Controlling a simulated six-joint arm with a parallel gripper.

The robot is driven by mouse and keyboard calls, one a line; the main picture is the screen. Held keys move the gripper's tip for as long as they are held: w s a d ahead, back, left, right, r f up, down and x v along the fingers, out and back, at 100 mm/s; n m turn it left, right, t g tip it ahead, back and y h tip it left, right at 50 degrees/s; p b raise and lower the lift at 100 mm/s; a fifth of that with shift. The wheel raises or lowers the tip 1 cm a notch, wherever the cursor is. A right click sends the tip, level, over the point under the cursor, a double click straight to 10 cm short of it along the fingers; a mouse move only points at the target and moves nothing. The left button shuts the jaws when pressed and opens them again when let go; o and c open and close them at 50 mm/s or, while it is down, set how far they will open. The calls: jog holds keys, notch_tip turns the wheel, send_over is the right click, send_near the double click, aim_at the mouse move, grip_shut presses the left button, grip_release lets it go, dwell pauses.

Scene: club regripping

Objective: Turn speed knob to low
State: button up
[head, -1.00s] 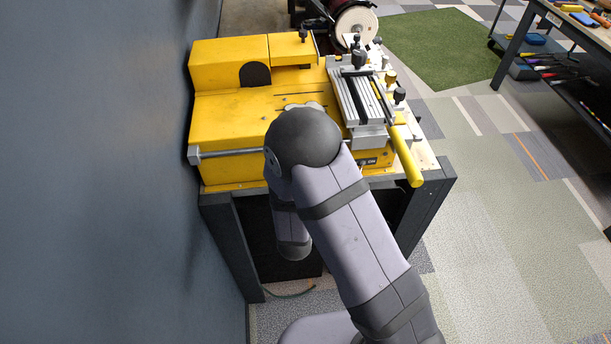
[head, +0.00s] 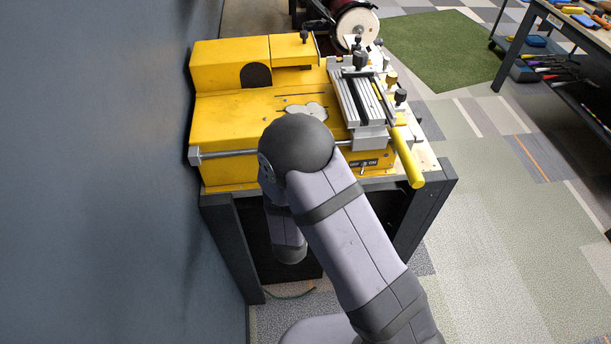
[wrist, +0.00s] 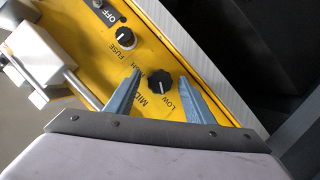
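The speed knob (wrist: 161,83) is a black scalloped dial with a small white mark, on a yellow panel in the wrist view. The words LOW, MID and HIGH are printed around it; I cannot tell for sure which one the mark points at. My gripper (wrist: 159,76) is open, with one grey finger on each side of the knob. I cannot tell whether either finger touches it. In the head view my arm hides the gripper and the knob at the front of the yellow machine (head: 230,125).
A fuse cap (wrist: 126,38) and an OFF switch (wrist: 97,4) sit further along the panel. A yellow-handled lever (head: 407,158) and a metal clamp slide (head: 358,100) are on the machine's right. A dark wall (head: 100,170) stands close on the left.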

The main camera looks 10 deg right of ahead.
jog(key=b+v, duration=0.2)
jog(key=v, duration=0.5)
jog(key=shift+s, duration=0.15)
jog(key=shift+r, duration=0.1)
dwell(0.5)
jog(key=s+f+m+g+y, duration=0.3)
jog(key=s+f+g+y, duration=0.15)
jog(key=g, duration=0.35)
jog(key=s+d+r+m+g, duration=0.1)
jog(key=s+d+r+g, duration=0.1)
jog(key=s, duration=0.5)
jog(key=s+d+r+m+g, duration=0.1)
jog(key=s+d+r+g, duration=0.1)
jog(key=s+d+g, duration=0.2)
jog(key=s+d, duration=0.3)
jog(key=shift+r+h, duration=0.2)
jog(key=shift+h, duration=0.15)
